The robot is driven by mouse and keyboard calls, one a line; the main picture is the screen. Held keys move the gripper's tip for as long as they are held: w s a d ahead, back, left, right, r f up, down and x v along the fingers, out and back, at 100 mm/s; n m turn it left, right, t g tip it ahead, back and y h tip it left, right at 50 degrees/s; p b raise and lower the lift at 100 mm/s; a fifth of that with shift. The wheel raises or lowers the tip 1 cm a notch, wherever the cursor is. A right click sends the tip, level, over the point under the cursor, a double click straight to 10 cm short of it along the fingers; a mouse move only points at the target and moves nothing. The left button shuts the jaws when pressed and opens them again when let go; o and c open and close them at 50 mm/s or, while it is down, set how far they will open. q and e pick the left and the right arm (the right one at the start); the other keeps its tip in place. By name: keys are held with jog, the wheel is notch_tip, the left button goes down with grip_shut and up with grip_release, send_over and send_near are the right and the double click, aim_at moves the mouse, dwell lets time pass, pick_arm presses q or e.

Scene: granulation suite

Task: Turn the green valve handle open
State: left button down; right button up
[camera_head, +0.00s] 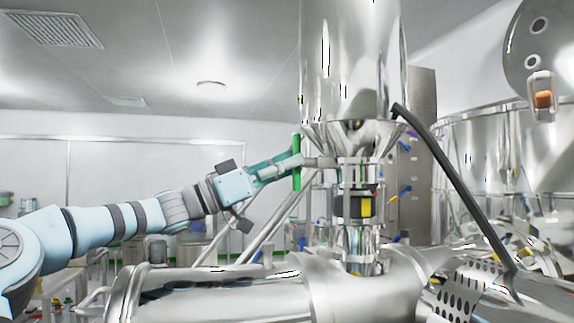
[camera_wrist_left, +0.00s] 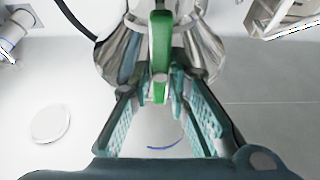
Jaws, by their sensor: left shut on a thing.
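The green valve handle (camera_head: 297,162) stands upright at the left side of the steel pipe column, on a short grey stem. My left gripper (camera_head: 290,166) reaches it from the left and is shut on it. In the left wrist view the green handle (camera_wrist_left: 160,52) runs from the top edge down between the two teal fingers (camera_wrist_left: 165,98). The fingers hide part of the handle's middle in the head view. The valve body (camera_head: 345,162) sits under the steel cone. My right gripper is not in view.
A large steel vessel (camera_head: 350,60) rises above the valve. A black slanting bar (camera_head: 450,185) stands to the right. Shiny horizontal steel pipework (camera_head: 220,298) fills the front below my arm. More steel tanks (camera_head: 473,160) stand at the right.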

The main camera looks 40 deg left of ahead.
pick_arm(q)
jog(key=shift+f, duration=0.1)
jog(key=c, duration=1.7)
grip_release()
jog(key=shift+o, duration=0.6)
jog(key=shift+w+d, duration=0.1)
jog(key=shift+w, duration=0.1)
jog(key=shift+s, duration=0.1)
jog(key=v, duration=0.7)
jog(key=shift+s, duration=0.1)
